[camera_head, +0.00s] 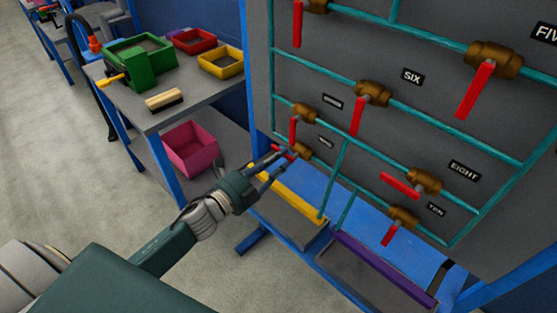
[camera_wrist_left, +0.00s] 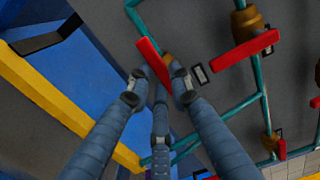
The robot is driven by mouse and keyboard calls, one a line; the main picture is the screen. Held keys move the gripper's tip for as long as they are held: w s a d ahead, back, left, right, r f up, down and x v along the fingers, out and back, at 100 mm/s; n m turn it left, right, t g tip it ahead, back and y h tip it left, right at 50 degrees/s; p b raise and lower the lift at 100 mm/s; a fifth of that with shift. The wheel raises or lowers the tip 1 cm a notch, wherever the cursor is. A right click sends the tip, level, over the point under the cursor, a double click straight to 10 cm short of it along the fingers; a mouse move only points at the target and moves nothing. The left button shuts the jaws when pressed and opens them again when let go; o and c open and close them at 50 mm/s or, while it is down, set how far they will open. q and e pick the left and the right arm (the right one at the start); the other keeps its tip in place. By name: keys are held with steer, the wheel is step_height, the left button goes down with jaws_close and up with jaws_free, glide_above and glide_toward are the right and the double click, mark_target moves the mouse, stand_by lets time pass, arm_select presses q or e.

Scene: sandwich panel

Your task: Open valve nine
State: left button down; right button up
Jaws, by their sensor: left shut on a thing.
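Valve nine is the lower-left valve on the panel, with a brass body (camera_head: 303,151) next to its small, hard-to-read label (camera_head: 325,142). Its red handle (camera_head: 282,149) points out to the left, partly hidden by my fingers. My left gripper (camera_head: 277,162) is at this handle, its fingers shut around it. In the left wrist view the red handle (camera_wrist_left: 150,57) lies between the fingertips of my left gripper (camera_wrist_left: 157,88), with the brass body (camera_wrist_left: 167,61) just behind it. My right gripper is not in view.
Just above valve nine is another valve with a red handle (camera_head: 293,130), close to my fingers. Valves eight (camera_head: 424,180), ten (camera_head: 403,217) and six (camera_head: 373,93) are to the right. A blue ledge with a yellow-edged tray (camera_head: 288,193) lies below. A workbench (camera_head: 195,103) stands left.

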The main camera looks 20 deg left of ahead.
arm_select(q)
steer(key=c, duration=1.5)
jaws_free()
steer(key=shift+c, duration=0.2)
steer(key=shift+s, duration=0.1)
steer(key=v, duration=1.2)
